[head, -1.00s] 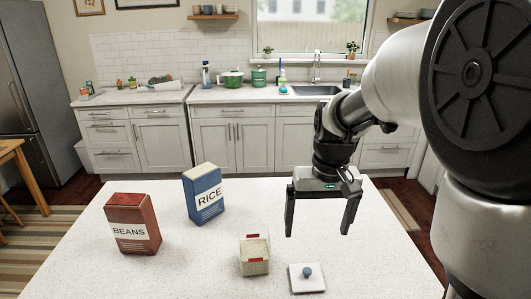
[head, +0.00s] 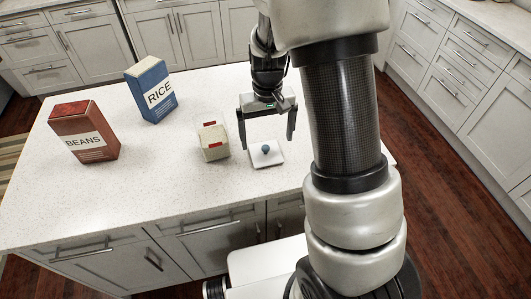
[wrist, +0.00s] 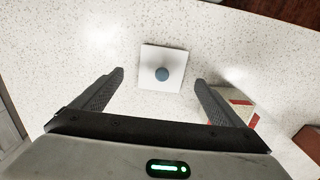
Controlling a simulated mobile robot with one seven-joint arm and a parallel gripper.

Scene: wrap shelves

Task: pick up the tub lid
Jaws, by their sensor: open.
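My gripper (head: 268,143) is open and empty, above and behind the lid in the head view. In the wrist view the lid (wrist: 148,80) sits past the fingertips, roughly centred between the two fingers (wrist: 160,76). The tub (head: 215,153), cream with red marks, stands just left of the lid in the head view. It also shows in the wrist view (wrist: 238,97), partly hidden by the right-hand finger.
A red beans box (head: 86,130) and a blue rice box (head: 150,92) stand upright on the counter (head: 130,190), further left. The counter in front of the lid is clear, and its front edge is near.

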